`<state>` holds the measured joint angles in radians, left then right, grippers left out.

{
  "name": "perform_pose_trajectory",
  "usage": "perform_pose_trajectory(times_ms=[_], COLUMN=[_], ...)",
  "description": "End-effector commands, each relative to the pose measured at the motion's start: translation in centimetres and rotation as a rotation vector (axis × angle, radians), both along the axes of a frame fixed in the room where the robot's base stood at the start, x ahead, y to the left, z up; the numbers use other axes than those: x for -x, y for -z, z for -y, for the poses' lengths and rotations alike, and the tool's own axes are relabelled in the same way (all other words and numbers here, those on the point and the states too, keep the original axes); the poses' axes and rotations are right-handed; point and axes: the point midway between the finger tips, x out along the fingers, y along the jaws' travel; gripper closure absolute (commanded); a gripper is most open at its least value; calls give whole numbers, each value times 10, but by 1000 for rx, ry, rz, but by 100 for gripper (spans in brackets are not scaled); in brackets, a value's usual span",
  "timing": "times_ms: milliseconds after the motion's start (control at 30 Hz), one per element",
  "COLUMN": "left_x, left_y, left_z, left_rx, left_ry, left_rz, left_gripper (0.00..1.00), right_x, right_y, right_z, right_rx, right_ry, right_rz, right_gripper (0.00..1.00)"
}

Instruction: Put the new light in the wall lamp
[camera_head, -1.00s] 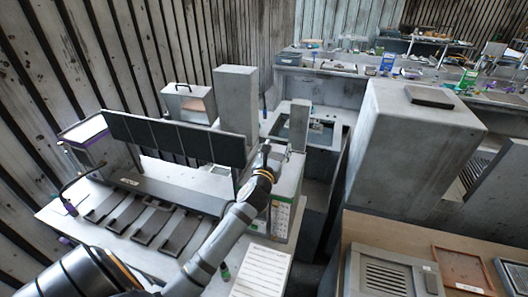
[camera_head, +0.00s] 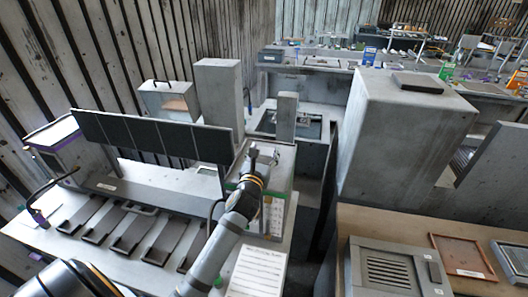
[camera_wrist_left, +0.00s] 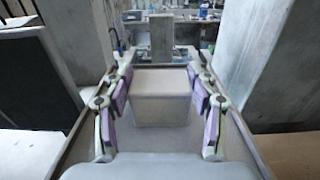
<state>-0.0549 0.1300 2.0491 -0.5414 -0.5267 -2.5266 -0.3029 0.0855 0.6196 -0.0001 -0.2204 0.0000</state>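My left gripper (camera_head: 264,154) is above the top of a grey cabinet (camera_head: 282,168) with a green-edged sheet on its side. In the left wrist view, the same gripper (camera_wrist_left: 160,100) has its purple-padded fingers spread apart. A pale block (camera_wrist_left: 161,98) shows between the fingers in that view; I cannot tell whether the pads touch it or whether it stands farther off. I cannot make out a wall lamp or a new light in either view. My right gripper is not in view.
A dark panel (camera_head: 150,138) stands left of my arm, above a bench with several dark flat plates (camera_head: 118,232). A large grey housing (camera_head: 405,135) rises at right. A slim grey post (camera_head: 287,117) stands beyond the gripper. A dark gap separates the benches.

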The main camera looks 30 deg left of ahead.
Motion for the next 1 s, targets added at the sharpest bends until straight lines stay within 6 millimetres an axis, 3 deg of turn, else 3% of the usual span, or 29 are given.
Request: perform_pose_trajectory(times_ms=[33,100,500,767,1000], left_x=[0,0,3,60,105], left_y=[0,-1,-4,-1,-3], left_z=[0,0,1,16,28], left_rx=[0,0,1,4,7], left_ry=[0,0,0,-1,0], left_rz=[1,1,1,1,-1], left_gripper=[32,22,22,22,22], right_x=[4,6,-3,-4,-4], right_y=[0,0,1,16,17], right_z=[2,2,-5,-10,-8], right_rx=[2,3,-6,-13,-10], right_ry=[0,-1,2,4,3], right_rz=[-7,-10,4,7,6], right_gripper=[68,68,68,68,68])
